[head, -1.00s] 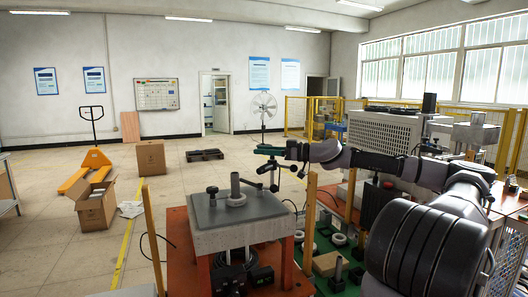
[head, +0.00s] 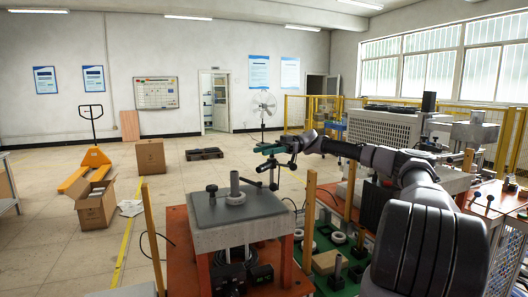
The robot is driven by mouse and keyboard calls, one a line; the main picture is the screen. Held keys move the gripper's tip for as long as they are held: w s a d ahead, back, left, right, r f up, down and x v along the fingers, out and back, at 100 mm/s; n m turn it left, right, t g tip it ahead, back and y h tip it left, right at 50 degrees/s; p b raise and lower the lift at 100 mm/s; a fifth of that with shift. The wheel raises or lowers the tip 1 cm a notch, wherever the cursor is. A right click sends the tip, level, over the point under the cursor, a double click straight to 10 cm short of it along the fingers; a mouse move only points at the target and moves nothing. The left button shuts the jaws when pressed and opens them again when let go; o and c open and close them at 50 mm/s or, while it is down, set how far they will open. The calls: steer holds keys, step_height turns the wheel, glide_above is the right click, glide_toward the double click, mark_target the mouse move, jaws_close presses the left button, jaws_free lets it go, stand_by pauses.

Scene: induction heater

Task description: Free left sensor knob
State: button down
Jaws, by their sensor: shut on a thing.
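My arm reaches in from the right, and my gripper (head: 270,163) is a small dark shape above the far right corner of the grey-topped induction heater (head: 208,236). It appears shut on a small dark part, but which part I cannot tell at this size. A black knob (head: 212,189) stands upright on the left of the heater's top, apart from my gripper. A grey post (head: 235,182) with a light ring (head: 236,199) around its base stands near the middle of the top. The fingertips are too small and dark to make out clearly.
A green bench surface with white rings (head: 338,238) and a box (head: 327,262) lies at the right. Open floor lies left, with cartons (head: 150,157) and a pallet jack.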

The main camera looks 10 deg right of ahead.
mark_target(269, 162)
steer(key=n+g+h, duration=0.1)
steer(key=g, duration=0.1)
steer(key=n+g+h, duration=0.2)
steer(key=s+d+n+g+h, duration=0.1)
steer(key=n+g+h, duration=0.1)
steer(key=shift+n+h, duration=0.3)
steer(key=shift+h, duration=0.2)
steer(key=shift+c, duration=2.1)
jaws_free()
step_height(269, 162, up, 10)
